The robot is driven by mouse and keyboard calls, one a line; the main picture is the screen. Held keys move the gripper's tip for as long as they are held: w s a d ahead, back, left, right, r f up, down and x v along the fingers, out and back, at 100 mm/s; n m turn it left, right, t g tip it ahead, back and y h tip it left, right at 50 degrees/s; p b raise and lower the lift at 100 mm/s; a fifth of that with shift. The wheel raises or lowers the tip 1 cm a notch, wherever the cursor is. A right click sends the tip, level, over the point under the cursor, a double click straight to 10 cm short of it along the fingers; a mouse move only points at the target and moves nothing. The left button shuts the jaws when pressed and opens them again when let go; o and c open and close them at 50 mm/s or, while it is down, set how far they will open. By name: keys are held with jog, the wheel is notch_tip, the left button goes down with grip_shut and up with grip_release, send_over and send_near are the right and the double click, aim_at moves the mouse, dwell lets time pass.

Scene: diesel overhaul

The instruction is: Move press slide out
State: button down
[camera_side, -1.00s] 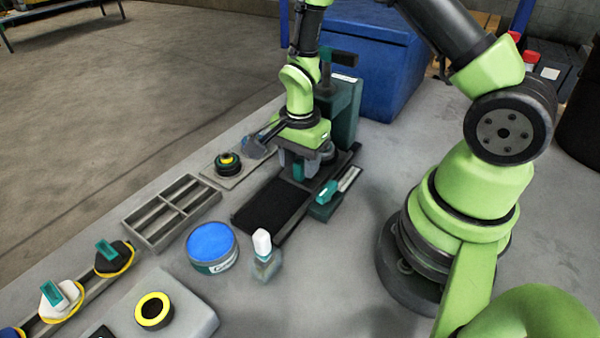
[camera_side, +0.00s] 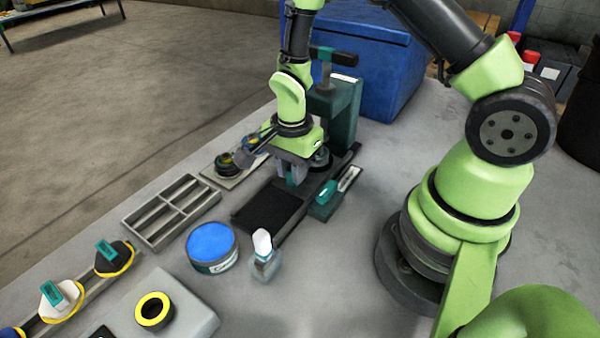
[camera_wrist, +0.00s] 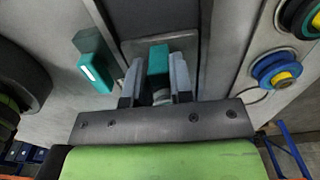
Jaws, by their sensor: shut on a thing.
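The press (camera_side: 343,108) is a dark green frame with a black-topped handle, at the back of the bench. Its dark track (camera_side: 268,207) runs from under the press toward the front left. My gripper (camera_side: 294,180) points down over the track, just in front of the press. In the wrist view my gripper (camera_wrist: 156,85) is shut on the teal grip of the press slide (camera_wrist: 158,60), which stands between the two grey fingers. A grey plate (camera_wrist: 186,43) of the slide shows behind the grip. My gripper hides most of the slide in the side view.
A teal handle (camera_side: 326,192) sits right beside the track. A plate with dark, yellow and blue round parts (camera_side: 228,163) lies to the left. A divided tray (camera_side: 172,212), a blue-lidded tin (camera_side: 211,246) and a white-capped bottle (camera_side: 264,252) stand nearer the front. The track's front end is clear.

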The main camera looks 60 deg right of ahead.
jog(key=shift+a, duration=1.05)
jog(key=shift+a, duration=4.1)
jog(key=c, duration=1)
grip_release()
jog(key=shift+c, duration=0.2)
jog(key=shift+r, duration=2.75)
jog(key=shift+r, duration=0.1)
